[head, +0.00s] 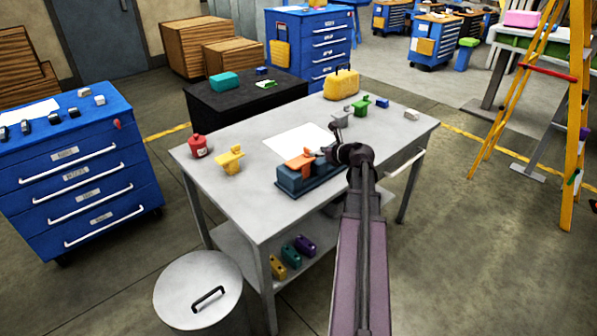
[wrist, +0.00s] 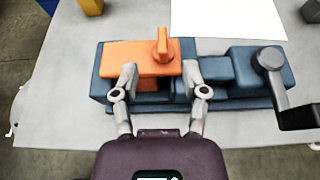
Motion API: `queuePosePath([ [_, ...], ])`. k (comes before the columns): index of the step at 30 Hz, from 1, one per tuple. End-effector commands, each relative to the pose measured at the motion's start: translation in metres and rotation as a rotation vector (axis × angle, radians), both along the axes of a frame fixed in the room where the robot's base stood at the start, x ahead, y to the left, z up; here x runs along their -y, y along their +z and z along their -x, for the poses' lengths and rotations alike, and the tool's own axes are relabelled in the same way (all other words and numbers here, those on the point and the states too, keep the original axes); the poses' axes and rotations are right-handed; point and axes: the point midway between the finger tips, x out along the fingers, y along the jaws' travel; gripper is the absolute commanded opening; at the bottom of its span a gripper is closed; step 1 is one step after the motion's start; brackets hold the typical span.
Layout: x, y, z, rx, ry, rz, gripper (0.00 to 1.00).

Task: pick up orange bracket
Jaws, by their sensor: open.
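The orange bracket (head: 300,160) sits on the left part of a dark blue vise (head: 308,178) on the grey table. In the wrist view the bracket (wrist: 130,58) is a flat orange plate with an upright tab (wrist: 163,46) near its right end. My gripper (wrist: 160,75) is open, its two fingers apart at the near side of the vise. The left finger overlaps the bracket's front edge in the picture, and the right finger lies to the right of the bracket. I cannot tell whether either finger touches it. In the head view my arm hides the gripper's fingers.
A white sheet (head: 296,141) lies behind the vise. A yellow bracket (head: 229,160) and red can (head: 198,146) stand at the left; a green part (head: 361,105) and yellow toolbox (head: 341,86) stand toward the back. The vise's dark handle (wrist: 290,90) juts out at the right.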

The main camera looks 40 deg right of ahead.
Motion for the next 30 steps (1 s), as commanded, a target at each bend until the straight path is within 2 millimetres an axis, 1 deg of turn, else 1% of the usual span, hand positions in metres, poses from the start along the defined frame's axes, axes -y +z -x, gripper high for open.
queuePosePath([
  [1,0.001,-0.006,-0.008,0.0,0.0,0.001,0.57],
  [6,-0.001,-0.011,-0.023,0.0,0.001,0.001,0.57],
  [10,-0.002,-0.012,-0.027,0.0,-0.001,0.001,0.57],
  [22,-0.001,-0.012,-0.029,0.0,-0.001,0.0,0.57],
  [26,0.0,-0.016,-0.038,-0.001,-0.001,0.0,0.57],
  [30,0.0,-0.021,-0.054,-0.001,0.001,0.001,0.57],
])
